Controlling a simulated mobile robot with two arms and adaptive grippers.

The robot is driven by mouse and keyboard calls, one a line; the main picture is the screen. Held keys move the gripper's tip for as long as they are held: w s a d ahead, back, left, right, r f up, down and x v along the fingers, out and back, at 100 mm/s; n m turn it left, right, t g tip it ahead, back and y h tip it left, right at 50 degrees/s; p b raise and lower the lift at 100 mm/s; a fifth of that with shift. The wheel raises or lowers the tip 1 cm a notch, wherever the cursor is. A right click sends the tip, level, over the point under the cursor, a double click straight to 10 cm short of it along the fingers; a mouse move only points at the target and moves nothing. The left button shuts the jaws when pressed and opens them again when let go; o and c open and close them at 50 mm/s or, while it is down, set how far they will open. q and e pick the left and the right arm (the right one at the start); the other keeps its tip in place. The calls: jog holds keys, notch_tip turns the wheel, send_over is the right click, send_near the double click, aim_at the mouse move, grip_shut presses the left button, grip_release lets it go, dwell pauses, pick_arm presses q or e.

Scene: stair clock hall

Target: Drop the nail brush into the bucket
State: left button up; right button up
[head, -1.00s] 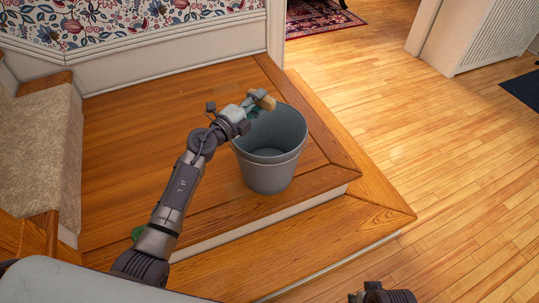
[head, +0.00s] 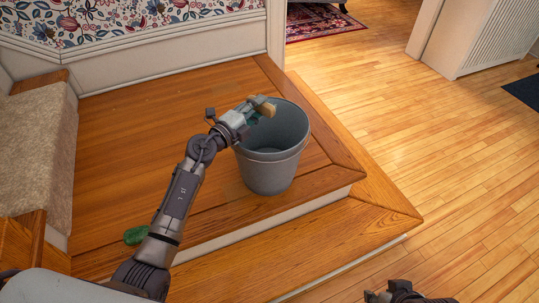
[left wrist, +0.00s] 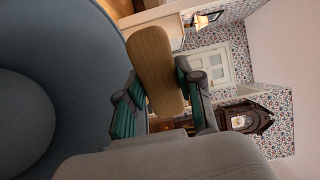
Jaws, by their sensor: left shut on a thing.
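The nail brush (left wrist: 155,70) is a tan wooden block with rounded ends. In the left wrist view it is between the two finger pads of my left gripper, which is shut on it. In the head view the brush (head: 267,109) and my left gripper (head: 257,113) are over the left part of the bucket's opening. The grey bucket (head: 268,172) stands upright on the wooden landing, and its curved inside (left wrist: 75,90) fills the left of the wrist view. My right gripper (head: 385,295) shows at the bottom edge, too cut off to tell its state.
A green object (head: 136,235) lies on the landing (head: 130,150), left of my left forearm. Carpeted stairs (head: 40,150) are at the far left. The landing's edge steps down to the light wood floor (head: 460,160) on the right, which is mostly clear.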

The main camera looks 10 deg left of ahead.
pick_arm(q)
jog(key=o, duration=1.1)
jog(key=v, duration=1.2)
jog(key=shift+r, duration=0.1)
